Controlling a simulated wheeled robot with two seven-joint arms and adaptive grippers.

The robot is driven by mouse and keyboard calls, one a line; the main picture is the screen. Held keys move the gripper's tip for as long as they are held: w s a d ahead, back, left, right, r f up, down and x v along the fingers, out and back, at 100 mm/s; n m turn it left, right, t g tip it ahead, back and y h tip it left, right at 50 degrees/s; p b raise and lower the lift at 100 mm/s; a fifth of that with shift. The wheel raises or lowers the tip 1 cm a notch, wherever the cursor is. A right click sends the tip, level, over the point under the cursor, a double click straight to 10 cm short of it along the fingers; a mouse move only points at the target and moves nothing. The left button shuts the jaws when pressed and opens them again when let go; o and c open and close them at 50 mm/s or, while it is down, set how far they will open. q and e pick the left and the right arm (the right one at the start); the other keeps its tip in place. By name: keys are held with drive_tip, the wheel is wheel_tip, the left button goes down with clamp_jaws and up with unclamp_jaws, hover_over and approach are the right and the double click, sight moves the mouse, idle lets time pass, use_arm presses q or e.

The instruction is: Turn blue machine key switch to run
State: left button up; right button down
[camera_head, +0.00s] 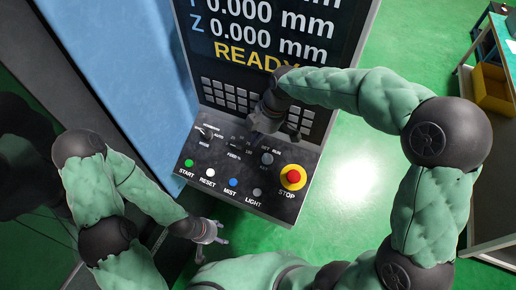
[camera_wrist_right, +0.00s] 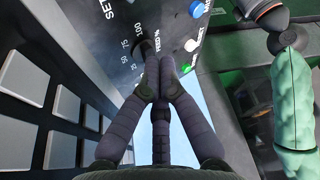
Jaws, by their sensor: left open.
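The key switch (camera_head: 267,158) is a small dark switch on the sloping lower panel (camera_head: 212,178) of the machine, near the SET and RUN labels in the head view. Its exact turn position is too small to tell. My right gripper (camera_head: 257,128) is above the panel, up and slightly left of the key switch. In the right wrist view its dark fingers (camera_wrist_right: 159,85) come together close to the feed knob (camera_wrist_right: 148,48), with nothing visible held between them; contact is unclear. My left gripper (camera_head: 214,232) is open and empty, below the panel's front edge.
The red stop button (camera_head: 292,177) sits right of the key switch. The start button (camera_head: 189,163) and other push buttons line the front edge. The mode knob (camera_head: 205,133) is at left, the keypad (camera_head: 223,95) above. A table with a yellow bin (camera_head: 492,88) stands at far right.

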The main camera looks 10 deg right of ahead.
sight(267, 159)
drive_tip(key=x, duration=0.6)
drive_tip(key=p+x, duration=0.1)
drive_tip(key=x, duration=0.2)
drive_tip(key=shift+s+f, duration=0.15)
drive_tip(key=shift+s, duration=0.15)
drive_tip(key=d, duration=0.1)
drive_tip(key=d+p, duration=0.1)
drive_tip(key=d, duration=0.1)
drive_tip(key=shift+s+r, duration=0.1)
drive_tip(key=shift+r, duration=0.2)
drive_tip(key=shift+s+d, duration=0.1)
drive_tip(key=shift+d, duration=0.3)
